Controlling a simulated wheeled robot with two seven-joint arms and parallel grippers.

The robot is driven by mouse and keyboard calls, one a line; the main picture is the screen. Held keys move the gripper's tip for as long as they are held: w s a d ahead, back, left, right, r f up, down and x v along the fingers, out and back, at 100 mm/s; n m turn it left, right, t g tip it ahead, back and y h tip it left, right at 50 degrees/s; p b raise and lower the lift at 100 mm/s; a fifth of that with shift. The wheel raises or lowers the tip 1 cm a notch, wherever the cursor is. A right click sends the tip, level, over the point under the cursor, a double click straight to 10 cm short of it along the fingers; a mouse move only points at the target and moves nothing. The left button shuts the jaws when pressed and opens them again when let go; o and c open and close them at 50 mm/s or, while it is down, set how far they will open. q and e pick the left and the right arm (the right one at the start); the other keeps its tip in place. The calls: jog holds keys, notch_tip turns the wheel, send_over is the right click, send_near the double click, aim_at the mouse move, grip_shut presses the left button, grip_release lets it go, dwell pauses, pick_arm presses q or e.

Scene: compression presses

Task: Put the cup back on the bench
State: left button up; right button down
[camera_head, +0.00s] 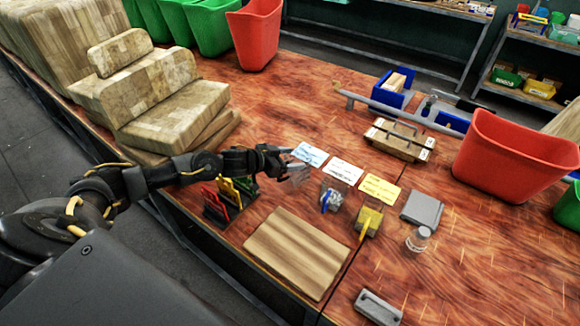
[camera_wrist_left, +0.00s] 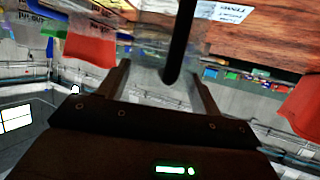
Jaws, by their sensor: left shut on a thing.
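My left gripper (camera_head: 287,160) reaches in from the left over the bench (camera_head: 290,110). It is shut on a clear, see-through cup (camera_head: 298,173), which is small and faint in the head view. In the left wrist view the see-through cup (camera_wrist_left: 150,75) shows between the fingers of the left gripper (camera_wrist_left: 163,85); a dark rod crosses in front of it. I cannot tell the gap between the cup and the bench top. My right gripper is not in view.
A clear container with blue items (camera_head: 331,197), a yellow one (camera_head: 368,222) and a clear jar (camera_head: 418,239) stand to the right. Several cards (camera_head: 344,170) lie behind. A coloured rack (camera_head: 228,200) stands below my wrist. A wooden board (camera_head: 297,250) lies in front.

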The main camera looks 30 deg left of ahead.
pick_arm(q)
notch_tip(320, 180, down, 3)
jog(key=shift+s+p, duration=0.1)
jog(key=shift+p, duration=0.25)
jog(key=shift+f, duration=0.35)
jog(key=o, duration=1.4)
jog(key=shift+f, duration=0.15)
